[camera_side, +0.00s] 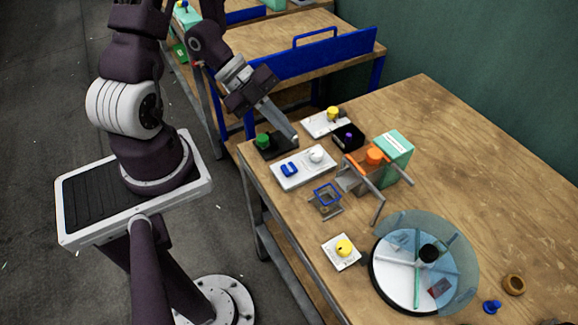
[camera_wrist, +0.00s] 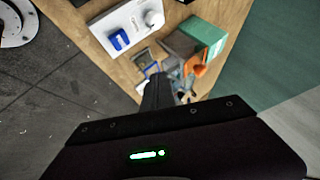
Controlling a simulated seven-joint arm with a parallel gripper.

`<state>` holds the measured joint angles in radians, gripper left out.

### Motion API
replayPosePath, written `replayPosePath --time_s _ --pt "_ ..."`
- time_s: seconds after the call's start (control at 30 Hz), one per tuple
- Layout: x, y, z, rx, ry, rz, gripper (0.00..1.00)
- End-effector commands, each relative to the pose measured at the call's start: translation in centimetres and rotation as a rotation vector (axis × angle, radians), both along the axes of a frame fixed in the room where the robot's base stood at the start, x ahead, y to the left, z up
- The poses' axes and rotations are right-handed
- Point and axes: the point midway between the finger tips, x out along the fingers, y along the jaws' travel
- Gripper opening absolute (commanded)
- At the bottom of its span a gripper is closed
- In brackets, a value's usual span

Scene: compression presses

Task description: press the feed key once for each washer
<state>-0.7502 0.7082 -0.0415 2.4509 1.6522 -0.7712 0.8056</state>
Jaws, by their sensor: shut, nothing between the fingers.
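My gripper (camera_side: 294,138) is shut and empty, angled down over the near-left end of the table, close to the black box with a green button (camera_side: 263,141) and the white block. That white block (camera_side: 303,169) carries a blue rocker-like key (camera_side: 289,169) and a white knob (camera_side: 316,155). In the wrist view the blue key (camera_wrist: 119,40) and white knob (camera_wrist: 154,18) show beyond my gripper (camera_wrist: 157,80). Which control is the feed key, I cannot tell from any label. A brown ring (camera_side: 513,285), perhaps a washer, lies at the right. Contact between fingertips and anything is unclear.
An orange-topped press-like device (camera_side: 375,157) stands by a green box (camera_side: 393,152). Nearby are a blue square frame (camera_side: 327,193), a black box with a purple button (camera_side: 348,137) and two yellow knobs on white plates. A divided round dish (camera_side: 384,283) has a clear cover. The far right tabletop is clear.

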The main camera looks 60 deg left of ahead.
Motion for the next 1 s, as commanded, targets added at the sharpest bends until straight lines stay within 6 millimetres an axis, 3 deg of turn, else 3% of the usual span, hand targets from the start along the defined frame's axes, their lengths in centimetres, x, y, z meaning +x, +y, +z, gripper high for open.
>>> replayPosePath --time_s 0.17,0.63,1.0 --pt "0.0 0.0 -1.0 -0.003 0.002 0.002 0.0" --pt "0.0 0.0 -7.5 -0.002 0.002 0.002 0.0" --pt "0.0 0.0 -8.9 0.0 0.0 0.0 0.0"
